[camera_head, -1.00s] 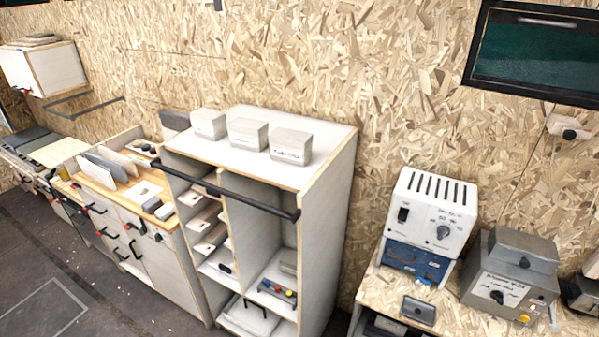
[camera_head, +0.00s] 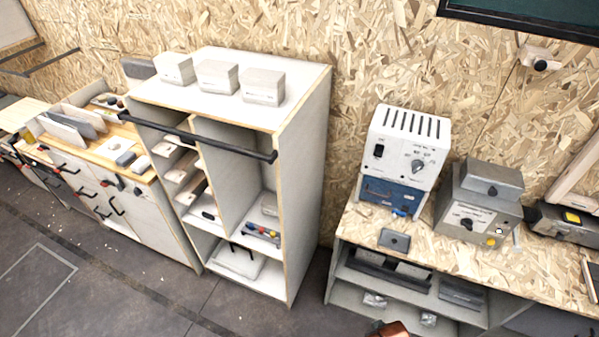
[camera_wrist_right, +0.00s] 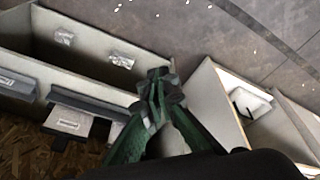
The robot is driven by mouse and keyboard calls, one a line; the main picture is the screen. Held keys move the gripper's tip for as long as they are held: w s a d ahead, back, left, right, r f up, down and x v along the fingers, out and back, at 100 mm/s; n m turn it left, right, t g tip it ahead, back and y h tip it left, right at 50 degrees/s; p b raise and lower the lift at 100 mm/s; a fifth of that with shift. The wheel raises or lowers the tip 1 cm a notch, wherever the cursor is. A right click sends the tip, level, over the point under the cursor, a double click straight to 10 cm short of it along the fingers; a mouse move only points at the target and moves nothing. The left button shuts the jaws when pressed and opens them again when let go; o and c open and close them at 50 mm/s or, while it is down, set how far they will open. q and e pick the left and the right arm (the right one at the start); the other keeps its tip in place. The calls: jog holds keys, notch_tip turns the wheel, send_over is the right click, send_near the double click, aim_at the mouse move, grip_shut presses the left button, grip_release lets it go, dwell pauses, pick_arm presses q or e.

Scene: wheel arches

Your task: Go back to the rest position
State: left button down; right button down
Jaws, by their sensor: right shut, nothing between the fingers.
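My right gripper (camera_wrist_right: 160,88) shows in the right wrist view, with green fingers that meet at their dark tips. It is shut and holds nothing. It hangs in front of the shelving, between the low bench shelf on the left and the tall white cabinet's shelf on the right. In the head view only a small orange-brown piece shows at the bottom edge, and I cannot tell what it is. My left gripper is in neither view.
A tall white cabinet (camera_head: 303,180) with a dark front bar stands centre-left. A bench (camera_head: 350,228) with a white-and-blue device (camera_head: 405,150) and a grey device (camera_head: 478,200) stands at right. Drawers (camera_head: 150,220) stand at left. The grey floor (camera_head: 130,300) in front is clear.

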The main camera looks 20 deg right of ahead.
jog(key=s+a+f+g, duration=0.1)
jog(key=s+f, duration=0.2)
jog(key=f, duration=0.8)
jog(key=s+f, duration=0.3)
jog(key=f, duration=0.7)
jog(key=s+f+n+g, duration=0.1)
jog(key=s+f, duration=1.2)
jog(key=s, duration=0.4)
jog(key=shift+s+f, duration=0.15)
jog(key=shift+s, duration=0.05)
jog(key=shift+s, duration=0.1)
